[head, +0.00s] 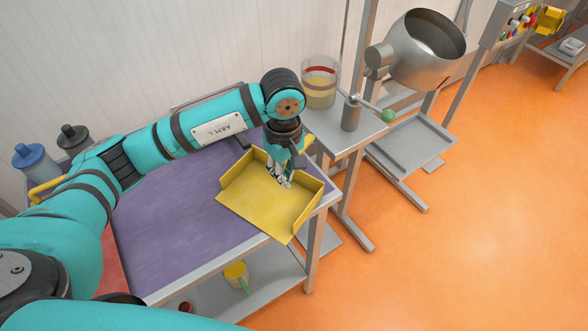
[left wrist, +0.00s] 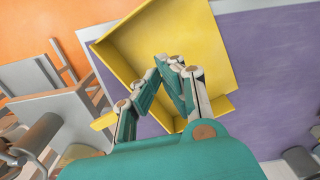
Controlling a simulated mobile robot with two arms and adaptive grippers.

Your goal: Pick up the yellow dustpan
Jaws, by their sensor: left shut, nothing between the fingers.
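The yellow dustpan (head: 262,205) lies at the right end of the purple-topped table, partly over its front corner. In the left wrist view the dustpan (left wrist: 200,40) fills the upper middle, with raised walls along its sides. My left gripper (head: 282,178) points down over the dustpan's inside, near its back wall. In the left wrist view the fingertips of my left gripper (left wrist: 170,62) are together with nothing between them. Whether they touch the pan floor I cannot tell. The handle is mostly hidden behind my gripper; a yellow piece (left wrist: 104,121) shows beside the fingers. My right gripper is not in view.
The purple table (head: 170,215) has free room left of the dustpan. A glass jar (head: 320,82) and a green-knobbed lever (head: 388,115) stand on a metal stand at the back right. A mug (head: 236,273) sits on the lower shelf. Canisters (head: 35,160) stand at far left.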

